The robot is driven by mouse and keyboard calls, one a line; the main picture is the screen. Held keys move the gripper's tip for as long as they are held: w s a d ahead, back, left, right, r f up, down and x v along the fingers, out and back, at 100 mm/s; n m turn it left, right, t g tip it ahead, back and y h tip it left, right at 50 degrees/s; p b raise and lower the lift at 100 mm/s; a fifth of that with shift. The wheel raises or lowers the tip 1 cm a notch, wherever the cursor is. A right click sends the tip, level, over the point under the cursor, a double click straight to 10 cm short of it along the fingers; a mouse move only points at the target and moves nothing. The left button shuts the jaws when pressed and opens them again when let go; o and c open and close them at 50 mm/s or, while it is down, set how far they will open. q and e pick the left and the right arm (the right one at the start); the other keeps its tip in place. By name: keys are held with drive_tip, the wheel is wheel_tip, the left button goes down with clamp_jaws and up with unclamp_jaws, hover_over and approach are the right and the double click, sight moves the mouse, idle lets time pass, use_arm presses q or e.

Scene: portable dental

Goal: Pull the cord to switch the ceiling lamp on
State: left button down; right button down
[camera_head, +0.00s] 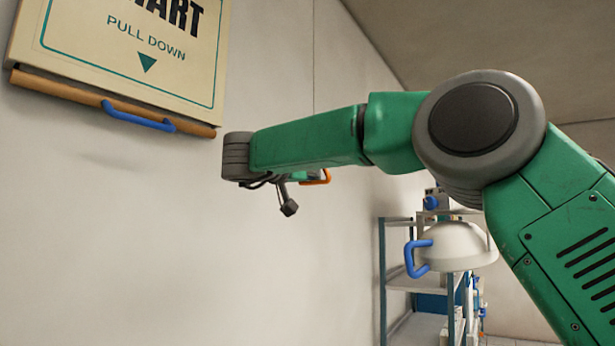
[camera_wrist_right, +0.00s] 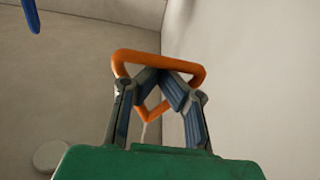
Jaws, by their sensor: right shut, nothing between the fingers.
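An orange triangular pull handle (camera_wrist_right: 150,55) shows in the wrist view. A thin pale cord (camera_wrist_right: 144,131) runs from its lower corner. My right gripper (camera_wrist_right: 163,76) is shut, its two fingers meeting in front of or inside the handle's loop. Nothing is pinched between them; I cannot tell whether they touch the handle. In the head view, a piece of the orange handle (camera_head: 319,178) shows below my right forearm, which hides most of the gripper. A white dome lamp (camera_head: 455,246) with a blue handle (camera_head: 415,259) is at lower right. My left gripper is not in view.
A wall chart case (camera_head: 120,83) with a wooden bar and blue handle (camera_head: 138,117) hangs at upper left. A blue-framed shelf rack (camera_head: 382,280) stands behind the lamp. The lower left is bare wall. A blue piece (camera_wrist_right: 32,15) shows at the wrist view's top left.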

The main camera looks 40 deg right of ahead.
drive_tip(key=shift+f, duration=0.55)
drive_tip(key=shift+f+b, duration=0.35)
drive_tip(key=shift+b, duration=0.05)
drive_tip(key=shift+f, duration=0.25)
drive_tip(key=shift+r, duration=0.1)
drive_tip(key=shift+r+p, duration=0.7)
drive_tip(key=shift+r, duration=0.2)
drive_tip(key=shift+s+r, duration=0.1)
drive_tip(key=shift+r, duration=0.5)
